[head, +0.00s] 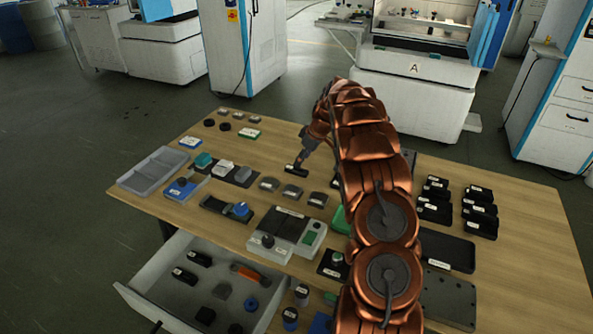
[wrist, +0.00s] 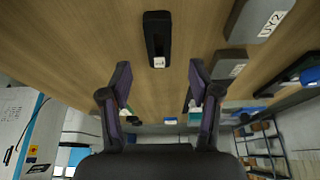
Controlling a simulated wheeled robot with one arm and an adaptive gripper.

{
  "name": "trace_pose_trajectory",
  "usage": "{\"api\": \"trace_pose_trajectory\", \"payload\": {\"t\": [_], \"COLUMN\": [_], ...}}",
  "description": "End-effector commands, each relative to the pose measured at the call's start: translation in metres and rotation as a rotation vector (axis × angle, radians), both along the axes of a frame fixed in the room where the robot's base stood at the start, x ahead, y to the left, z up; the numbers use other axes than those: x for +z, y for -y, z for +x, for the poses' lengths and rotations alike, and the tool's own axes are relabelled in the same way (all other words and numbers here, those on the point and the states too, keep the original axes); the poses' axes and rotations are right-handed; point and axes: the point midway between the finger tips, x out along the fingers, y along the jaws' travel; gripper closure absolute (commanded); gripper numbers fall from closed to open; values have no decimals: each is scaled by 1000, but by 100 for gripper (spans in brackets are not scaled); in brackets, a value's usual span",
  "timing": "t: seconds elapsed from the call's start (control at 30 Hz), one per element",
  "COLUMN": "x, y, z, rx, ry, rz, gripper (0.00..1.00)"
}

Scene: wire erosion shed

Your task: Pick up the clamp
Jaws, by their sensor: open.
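A black, elongated piece with a white label at one end, possibly the clamp, lies on the wooden table in the wrist view (wrist: 157,30). In the head view a small black labelled piece (head: 296,171) lies just below my gripper (head: 304,157) and looks like the same one. In the wrist view my gripper (wrist: 159,76) is open and empty, its two fingers apart on either side of the piece's line. The piece is beyond the fingertips, not between them. The label is too small to read. My arm hides part of the table's middle.
Grey labelled blocks (head: 292,192) lie near the black piece; one shows in the wrist view (wrist: 258,18). Several black labelled pieces (head: 480,210) stand at the right. A grey tray (head: 128,180) is at the left. An open drawer (head: 150,310) juts out at the front.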

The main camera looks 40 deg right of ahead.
Motion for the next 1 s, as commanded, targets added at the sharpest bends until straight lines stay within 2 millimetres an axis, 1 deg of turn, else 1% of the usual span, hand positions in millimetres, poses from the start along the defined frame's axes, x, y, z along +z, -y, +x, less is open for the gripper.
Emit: {"api": "trace_pose_trajectory", "payload": {"t": [0.13, 0.27, 0.53, 0.63, 0.83, 0.87, 1.0], "x": [-5, -14, -43, -47, -48, -48, -48], "y": [0, -2, -7, -7, -7, -7, -7], "z": [2, 5, 15, 16, 17, 17, 17], "rx": [-1, -1, 0, -1, -1, -1, -1], "ry": [-1, -1, -2, -2, 0, 0, 0], "rz": [1, 0, 1, 1, 0, 0, 0], "gripper": [38, 38, 38, 38, 38, 40, 54]}}
